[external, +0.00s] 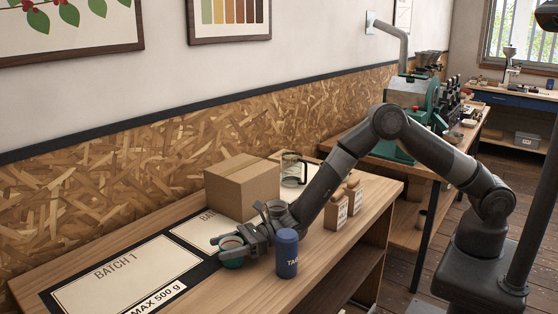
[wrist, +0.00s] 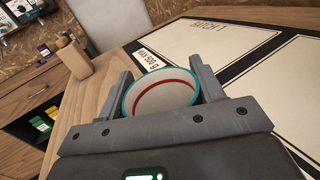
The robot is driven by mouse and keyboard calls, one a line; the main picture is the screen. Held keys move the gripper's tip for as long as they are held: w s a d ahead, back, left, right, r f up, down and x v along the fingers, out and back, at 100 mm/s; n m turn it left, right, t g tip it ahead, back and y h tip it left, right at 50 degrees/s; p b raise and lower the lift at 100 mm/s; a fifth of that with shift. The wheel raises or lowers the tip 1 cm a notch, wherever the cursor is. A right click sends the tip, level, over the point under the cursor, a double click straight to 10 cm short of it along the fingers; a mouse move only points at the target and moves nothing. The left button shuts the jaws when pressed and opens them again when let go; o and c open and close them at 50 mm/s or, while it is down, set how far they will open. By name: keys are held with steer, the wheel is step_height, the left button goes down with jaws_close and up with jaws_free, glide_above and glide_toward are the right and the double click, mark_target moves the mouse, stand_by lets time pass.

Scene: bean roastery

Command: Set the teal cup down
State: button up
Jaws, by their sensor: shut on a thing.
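The teal cup (external: 232,261) is in my gripper (external: 240,243), near the right end of the black mat (external: 50,303) on the wooden table. My gripper is shut on it, one finger on each side. In the wrist view the cup (wrist: 160,98) shows a teal rim, a white inside and a red ring; it looks empty. My gripper (wrist: 166,84) hides the cup's lower part there. I cannot tell whether its base touches the table.
A blue canister (external: 287,255) stands close to the right of my gripper. The BATCH 1 panel (external: 125,270) is bare.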

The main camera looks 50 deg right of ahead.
mark_target(241, 242)
steer(key=shift+f, duration=0.15)
steer(key=o, duration=1)
steer(key=shift+d, duration=0.2)
steer(key=v, duration=0.4)
steer(key=shift+d, duration=0.1)
step_height(241, 242, up, 6)
steer(key=shift+s+d+f, duration=0.1)
steer(key=shift+s+d, duration=0.1)
steer(key=shift+r, duration=0.75)
